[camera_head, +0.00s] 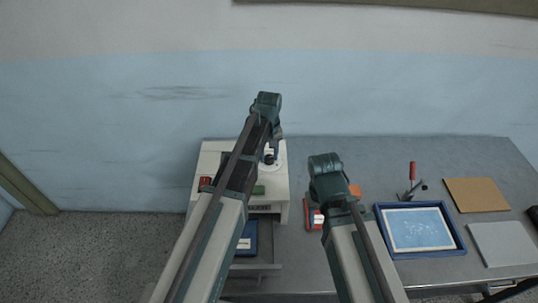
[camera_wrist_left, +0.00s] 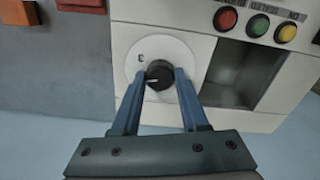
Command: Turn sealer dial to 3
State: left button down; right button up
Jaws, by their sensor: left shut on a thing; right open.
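The sealer (camera_head: 213,158) is a cream box at the back left of the grey table. Its dial is a black knob (camera_wrist_left: 159,75) with a pale pointer mark, on a round white plate (camera_wrist_left: 137,55) in the left wrist view. One printed figure shows at the plate's upper left; the other marks are hidden or too small to read. My left gripper (camera_wrist_left: 160,78) has its blue fingers shut on the knob, one on each side. In the head view the left arm covers much of the sealer. My right gripper (camera_head: 318,212) is over the table right of the sealer; its fingers are mostly hidden.
Red, yellow and green buttons (camera_wrist_left: 258,25) sit beside a dark recess (camera_wrist_left: 240,72) on the sealer. Right of my right arm lie a blue-framed tray (camera_head: 462,246), a red-handled tool (camera_head: 412,172), a brown board (camera_head: 476,194) and a grey board (camera_head: 503,244).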

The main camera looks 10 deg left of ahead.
aim_at(269, 157)
pick_arm(q)
jog(key=m, duration=0.4)
jog(key=shift+m, duration=2.4)
jog(key=shift+c, duration=2.1)
grip_release()
notch_tip(269, 157, up, 14)
jog(key=p, duration=1.3)
jog(key=shift+p, duration=0.4)
